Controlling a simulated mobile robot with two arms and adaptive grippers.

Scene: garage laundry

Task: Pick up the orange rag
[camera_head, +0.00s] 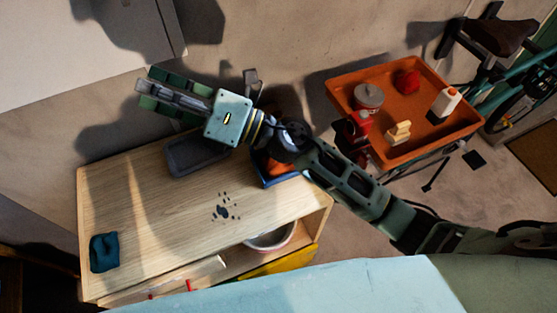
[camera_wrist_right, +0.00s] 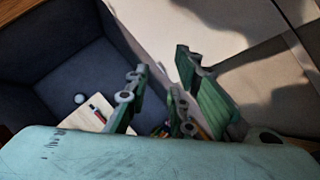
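An orange item, possibly the orange rag (camera_head: 279,169), shows in the head view in a blue bin (camera_head: 268,182) at the far right of the wooden workbench. My right arm partly covers it, so its shape is unclear. My right gripper (camera_head: 165,94) is above and left of it, over the back edge of the bench, pointing left. In the wrist view the right gripper (camera_wrist_right: 168,85) has its fingers apart, with no rag between them. My left gripper is not in view.
The workbench (camera_head: 150,200) holds a dark tray (camera_head: 197,155) and a teal cloth (camera_head: 103,252). An orange cart tray (camera_head: 440,128) at right holds a crumpled red item (camera_head: 407,81), a can (camera_head: 368,97) and a bottle (camera_head: 446,102). A bicycle (camera_head: 490,75) stands behind.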

